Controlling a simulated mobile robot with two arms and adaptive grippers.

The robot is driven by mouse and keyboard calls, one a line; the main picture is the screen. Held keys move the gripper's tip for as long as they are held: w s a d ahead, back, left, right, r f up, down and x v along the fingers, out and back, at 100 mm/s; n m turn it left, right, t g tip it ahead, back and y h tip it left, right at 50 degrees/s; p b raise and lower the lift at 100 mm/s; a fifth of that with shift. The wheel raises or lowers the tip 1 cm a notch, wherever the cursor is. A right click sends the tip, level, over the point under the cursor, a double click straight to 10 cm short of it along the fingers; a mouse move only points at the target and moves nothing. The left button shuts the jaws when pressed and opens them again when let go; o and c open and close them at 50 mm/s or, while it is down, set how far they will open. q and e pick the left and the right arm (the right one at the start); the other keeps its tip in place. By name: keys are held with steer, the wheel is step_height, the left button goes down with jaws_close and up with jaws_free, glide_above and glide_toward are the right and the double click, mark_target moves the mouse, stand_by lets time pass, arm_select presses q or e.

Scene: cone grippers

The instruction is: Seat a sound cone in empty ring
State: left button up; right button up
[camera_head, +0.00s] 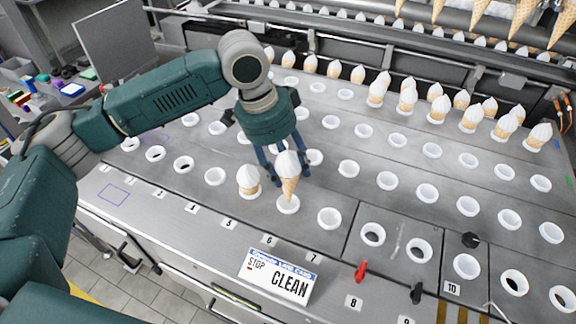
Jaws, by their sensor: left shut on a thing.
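My left gripper (279,178) is shut on an ice cream cone (289,189) with a white swirl top. It holds the cone roughly upright, with the tip over a white ring (288,205) in the front row. I cannot tell whether the tip is inside that ring or just above it. Another cone (249,181) stands in the ring just left of it. Empty rings show in the front row, such as one to the right (329,218) and one to the left (214,176). My right gripper is not in view.
Several seated cones (407,97) stand at the back right, and more hang above the top right edge. A sign reading CLEAN (283,276) sits at the front edge.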

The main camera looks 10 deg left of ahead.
mark_target(288, 191)
arm_select(q)
steer(key=shift+f+b, duration=0.3)
steer(key=shift+f, duration=0.25)
steer(key=shift+f+b, duration=0.55)
steer(key=shift+b, duration=0.15)
step_height(288, 191, down, 3)
steer(key=b, duration=0.3)
steer(key=shift+f, duration=2)
steer(key=o, duration=0.9)
steer(key=shift+r, duration=0.15)
